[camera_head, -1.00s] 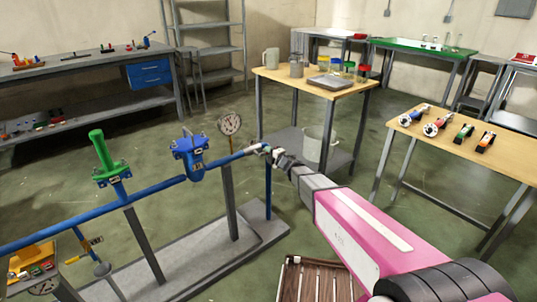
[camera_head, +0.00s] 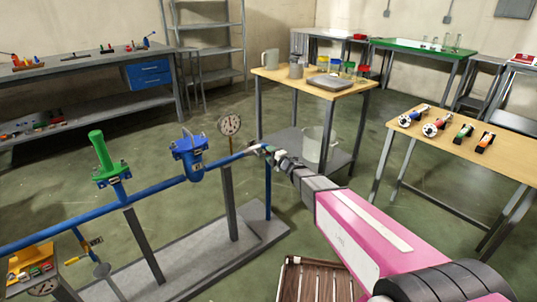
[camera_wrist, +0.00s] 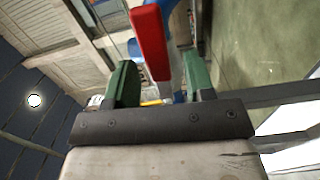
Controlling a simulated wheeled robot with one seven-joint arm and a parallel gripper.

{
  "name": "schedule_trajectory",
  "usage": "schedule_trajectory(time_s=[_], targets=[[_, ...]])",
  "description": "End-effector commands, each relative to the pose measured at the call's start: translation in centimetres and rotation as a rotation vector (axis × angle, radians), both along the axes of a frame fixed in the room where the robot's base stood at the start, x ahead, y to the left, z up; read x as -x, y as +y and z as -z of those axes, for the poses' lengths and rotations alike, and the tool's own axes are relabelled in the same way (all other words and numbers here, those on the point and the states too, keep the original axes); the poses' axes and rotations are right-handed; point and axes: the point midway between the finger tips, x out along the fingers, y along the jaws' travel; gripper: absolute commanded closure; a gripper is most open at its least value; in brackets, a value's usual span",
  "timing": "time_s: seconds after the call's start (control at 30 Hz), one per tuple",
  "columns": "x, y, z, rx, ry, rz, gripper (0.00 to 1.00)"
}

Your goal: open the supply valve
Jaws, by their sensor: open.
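A red lever handle (camera_wrist: 150,45), which looks like the supply valve's handle, shows in the wrist view. It lies ahead of my gripper (camera_wrist: 160,78), in line with the gap between its two green finger pads. My gripper is open, with one pad on each side; I cannot tell whether either touches the handle. In the head view my gripper (camera_head: 272,154) is at the right end of the blue pipe (camera_head: 80,219). The valve is small there and largely hidden by the gripper.
On the pipe stand a green-handled fitting (camera_head: 103,158) and a blue filter-like housing (camera_head: 190,152). A round gauge (camera_head: 230,125) stands behind the pipe. A wooden table (camera_head: 315,90) is beyond my gripper. A slatted wooden crate (camera_head: 312,280) is on the floor below my arm.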

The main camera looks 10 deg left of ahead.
Motion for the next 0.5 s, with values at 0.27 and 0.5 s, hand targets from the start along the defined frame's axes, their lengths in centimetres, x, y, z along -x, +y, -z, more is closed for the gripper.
schedule_trajectory(time_s=[0.27,0.5], targets=[[3.5,-3.9,-0.2,0.000,0.000,0.001,0.51],[5.8,-6.6,0.0,0.001,0.000,0.000,0.51]])
